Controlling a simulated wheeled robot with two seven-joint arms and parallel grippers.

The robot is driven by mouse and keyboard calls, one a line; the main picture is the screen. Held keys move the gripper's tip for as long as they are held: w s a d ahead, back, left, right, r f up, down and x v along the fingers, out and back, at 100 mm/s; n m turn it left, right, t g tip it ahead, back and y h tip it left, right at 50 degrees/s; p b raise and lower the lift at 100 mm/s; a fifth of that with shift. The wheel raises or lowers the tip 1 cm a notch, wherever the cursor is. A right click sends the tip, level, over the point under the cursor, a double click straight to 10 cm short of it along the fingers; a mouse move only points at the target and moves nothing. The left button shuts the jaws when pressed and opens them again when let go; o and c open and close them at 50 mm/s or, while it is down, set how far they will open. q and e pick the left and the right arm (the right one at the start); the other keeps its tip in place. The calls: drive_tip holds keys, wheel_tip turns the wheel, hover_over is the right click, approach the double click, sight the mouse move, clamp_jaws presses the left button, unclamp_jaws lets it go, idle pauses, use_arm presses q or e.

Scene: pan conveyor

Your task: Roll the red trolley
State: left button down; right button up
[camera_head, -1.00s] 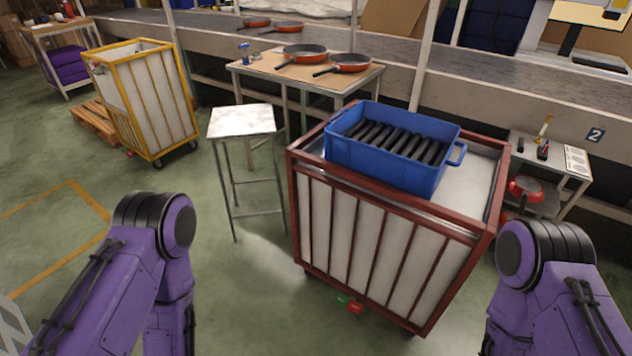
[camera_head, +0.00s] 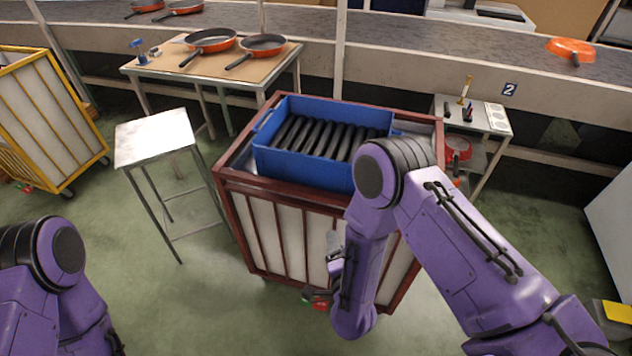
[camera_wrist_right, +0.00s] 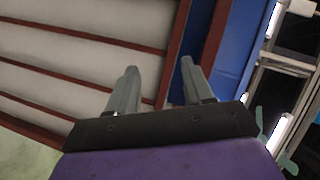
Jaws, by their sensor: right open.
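The red trolley (camera_head: 285,192) stands in the middle of the head view, a dark red frame with pale slatted panels. A blue crate (camera_head: 305,170) with several black handles sits on its top. My right arm reaches down in front of the trolley's right part and hides some of it. My right gripper (camera_head: 335,255) shows small and partly hidden beside the front panel. In the right wrist view the open, empty fingers (camera_wrist_right: 158,82) point toward the trolley's red rim (camera_wrist_right: 178,55), with the blue crate (camera_wrist_right: 238,45) beyond. My left gripper is outside the head view.
A steel stool (camera_head: 155,137) stands just left of the trolley, with a table (camera_head: 190,70) of pans behind. A yellow trolley (camera_head: 50,120) is at far left. A small side table (camera_head: 480,115) is behind right. The conveyor (camera_head: 400,40) runs along the back. Open floor lies in front.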

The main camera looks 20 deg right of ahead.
sight(320, 199)
wheel_tip(320, 199, up, 6)
drive_tip(key=w+a+m+t+h, duration=0.1)
drive_tip(key=w+a+m+t, duration=0.1)
drive_tip(key=w+a+m, duration=0.15)
drive_tip(key=shift+m, duration=0.45)
drive_tip(key=x, duration=0.3)
drive_tip(key=p+x, duration=0.1)
drive_tip(key=x, duration=0.2)
drive_tip(key=d+p+x, duration=0.1)
drive_tip(key=x, duration=0.3)
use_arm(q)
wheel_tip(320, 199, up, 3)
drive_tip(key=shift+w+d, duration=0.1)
use_arm(e)
drive_tip(key=shift+d+r, duration=0.1)
clamp_jaws()
